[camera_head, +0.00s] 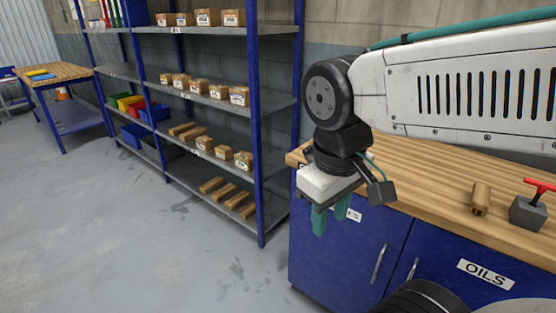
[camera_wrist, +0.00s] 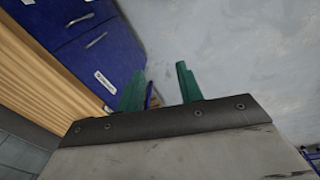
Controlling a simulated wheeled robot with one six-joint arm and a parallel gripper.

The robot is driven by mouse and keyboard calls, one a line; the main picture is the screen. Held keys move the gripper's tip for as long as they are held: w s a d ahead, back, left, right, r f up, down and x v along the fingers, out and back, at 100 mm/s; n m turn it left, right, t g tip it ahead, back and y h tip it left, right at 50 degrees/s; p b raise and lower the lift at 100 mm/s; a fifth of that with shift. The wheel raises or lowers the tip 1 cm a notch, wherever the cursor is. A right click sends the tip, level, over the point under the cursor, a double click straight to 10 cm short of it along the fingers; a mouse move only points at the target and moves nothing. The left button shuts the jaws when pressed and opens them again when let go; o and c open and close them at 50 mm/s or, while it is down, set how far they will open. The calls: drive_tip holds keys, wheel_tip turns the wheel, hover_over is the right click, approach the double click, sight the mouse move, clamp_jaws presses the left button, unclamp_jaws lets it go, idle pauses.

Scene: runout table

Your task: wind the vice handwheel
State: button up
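The vice is a small grey block (camera_head: 528,213) with a red handwheel (camera_head: 540,187) on top, standing on the wooden bench top at the far right of the head view. The wrist view does not show it. My gripper (camera_head: 330,222) hangs off the left end of the bench, in front of the blue cabinet, well to the left of the vice. Its two green fingers point down. In the wrist view the fingers (camera_wrist: 158,88) stand apart with nothing between them.
A wooden block (camera_head: 480,198) stands on the bench top (camera_head: 430,186) just left of the vice. Blue cabinet doors (camera_head: 340,250) with handles are below. A shelf unit (camera_head: 262,130) with boxes stands behind to the left. The grey floor (camera_head: 130,240) at left is clear.

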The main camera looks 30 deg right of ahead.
drive_tip(key=w+d+f+n+g+h, duration=0.25)
drive_tip(key=w+d+n+h, duration=0.25)
drive_tip(key=d+n, duration=0.25)
drive_tip(key=n+t+h, duration=0.8)
drive_tip(key=n+h, duration=0.3)
drive_tip(key=n, duration=2)
approach(305, 153)
drive_tip(key=shift+x, duration=4.25)
drive_tip(key=m, duration=0.6)
drive_tip(key=shift+w, duration=0.1)
drive_tip(key=m, duration=0.6)
clamp_jaws()
drive_tip(key=shift+w+a+f+n, duration=0.1)
drive_tip(key=shift+w+n, duration=0.1)
drive_tip(key=shift+n, duration=0.6)
drive_tip(key=shift+w+a+f+n, duration=0.1)
drive_tip(key=shift+w+f+n, duration=0.05)
drive_tip(key=shift+n, duration=0.6)
